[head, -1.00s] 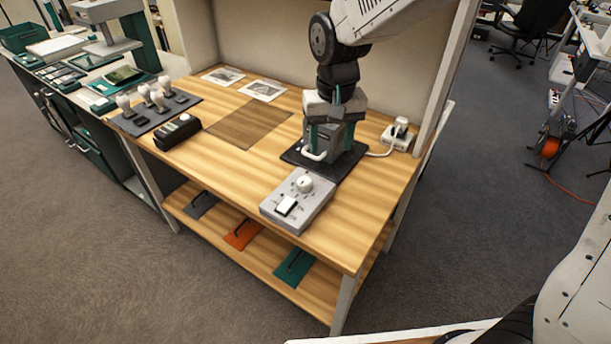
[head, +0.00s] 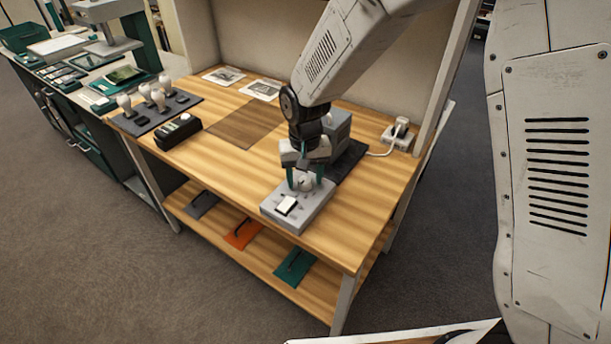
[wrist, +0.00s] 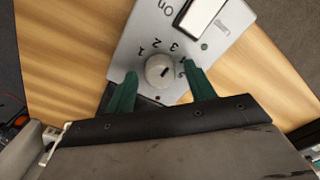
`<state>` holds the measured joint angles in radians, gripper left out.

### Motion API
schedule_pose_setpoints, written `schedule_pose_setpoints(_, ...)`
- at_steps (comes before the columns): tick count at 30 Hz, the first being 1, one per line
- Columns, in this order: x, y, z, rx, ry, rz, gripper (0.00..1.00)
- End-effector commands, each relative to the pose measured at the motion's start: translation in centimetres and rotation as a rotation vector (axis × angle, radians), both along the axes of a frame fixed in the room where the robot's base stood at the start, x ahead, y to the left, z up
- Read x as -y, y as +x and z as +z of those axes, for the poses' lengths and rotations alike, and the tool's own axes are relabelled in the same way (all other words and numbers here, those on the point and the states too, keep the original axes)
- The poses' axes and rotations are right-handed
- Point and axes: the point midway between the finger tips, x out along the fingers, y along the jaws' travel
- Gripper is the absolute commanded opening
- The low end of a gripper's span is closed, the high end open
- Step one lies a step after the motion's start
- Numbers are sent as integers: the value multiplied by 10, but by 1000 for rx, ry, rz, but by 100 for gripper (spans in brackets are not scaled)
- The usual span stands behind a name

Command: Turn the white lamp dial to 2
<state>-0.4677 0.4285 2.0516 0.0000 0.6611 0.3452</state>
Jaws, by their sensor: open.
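The white lamp dial (wrist: 154,80) is a round knob on a grey control box (head: 280,220); it also shows, partly covered, in the head view (head: 305,185). In the wrist view, figures 1, 2 and 3 curve around it, with another mark partly hidden by the right finger. A short dark line on the dial slants toward the upper right, to the right of the 2; its exact setting is hard to read. My gripper (head: 304,178) is open, pointing down over the box, its green fingers on either side of the dial with visible gaps.
A white rocker switch (head: 286,205) sits on the box in front of the dial, marked "On" in the wrist view. A grey device (head: 338,127) on a dark mat stands behind.

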Motion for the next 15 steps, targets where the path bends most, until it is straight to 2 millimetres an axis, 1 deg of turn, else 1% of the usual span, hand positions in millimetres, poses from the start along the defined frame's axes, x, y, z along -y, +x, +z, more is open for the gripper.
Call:
schedule_pose_setpoints(6,0,0,0,0,0,0,54)
schedule_pose_setpoints(8,0,0,0,0,0,0,38)
schedule_pose_setpoints(9,0,0,0,0,0,0,26)
schedule_pose_setpoints(11,0,0,0,0,0,0,10)
schedule_pose_setpoints(15,0,0,0,0,0,1,10)
